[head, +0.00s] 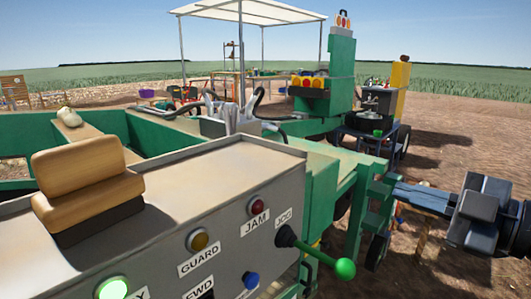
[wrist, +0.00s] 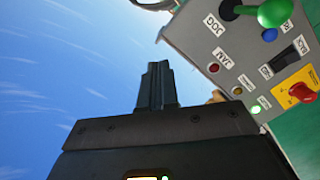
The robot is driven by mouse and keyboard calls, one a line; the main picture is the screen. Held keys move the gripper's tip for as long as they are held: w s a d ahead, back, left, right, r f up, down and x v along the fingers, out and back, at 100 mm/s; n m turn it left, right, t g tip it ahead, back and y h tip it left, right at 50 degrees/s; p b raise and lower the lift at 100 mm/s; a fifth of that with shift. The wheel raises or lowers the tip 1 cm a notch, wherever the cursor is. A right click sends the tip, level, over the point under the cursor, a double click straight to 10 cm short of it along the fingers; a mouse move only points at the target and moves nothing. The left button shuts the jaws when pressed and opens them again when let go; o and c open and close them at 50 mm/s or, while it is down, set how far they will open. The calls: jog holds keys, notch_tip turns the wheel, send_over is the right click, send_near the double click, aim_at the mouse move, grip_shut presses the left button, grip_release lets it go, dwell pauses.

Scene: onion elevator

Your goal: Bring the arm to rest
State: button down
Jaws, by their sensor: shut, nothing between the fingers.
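My gripper (head: 398,190) is at the right in the head view, its fingers pointing left. It is to the right of the grey control panel (head: 215,215) and apart from the jog lever (head: 343,268) with its green ball. In the wrist view my gripper (wrist: 157,68) is shut, its fingers together and empty against blue sky. The control panel (wrist: 232,50) shows tilted at the upper right there, with the green ball (wrist: 275,12) at the top. Most of my arm is out of view.
The panel carries a lit green lamp (head: 113,288), an amber guard lamp (head: 198,240), a red jam lamp (head: 257,207) and a red stop button (wrist: 302,92). A tan seat (head: 80,180) sits on top. A cart (head: 375,120) stands behind. Bare soil is at right.

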jog(key=s+a+f+m+t+h+p, duration=0.25)
jog(key=s+f+m+h, duration=0.35)
jog(key=m, duration=0.4)
jog(key=s+a+f+m+t+h+p, duration=0.1)
jog(key=s+a+f+m+h, duration=0.35)
jog(key=s+f+m, duration=0.4)
jog(key=s+d+g+p, duration=0.1)
jog(key=s+d, duration=0.1)
jog(key=s, duration=0.9)
jog(key=s+d+g+p, duration=0.1)
jog(key=s+d, duration=0.1)
jog(key=s, duration=1)
jog(key=shift+d+r+n+p, duration=0.25)
jog(key=shift+r+n+p, duration=0.1)
jog(key=shift+p, duration=0.05)
jog(key=shift+s+h, duration=0.1)
jog(key=shift+h, duration=0.15)
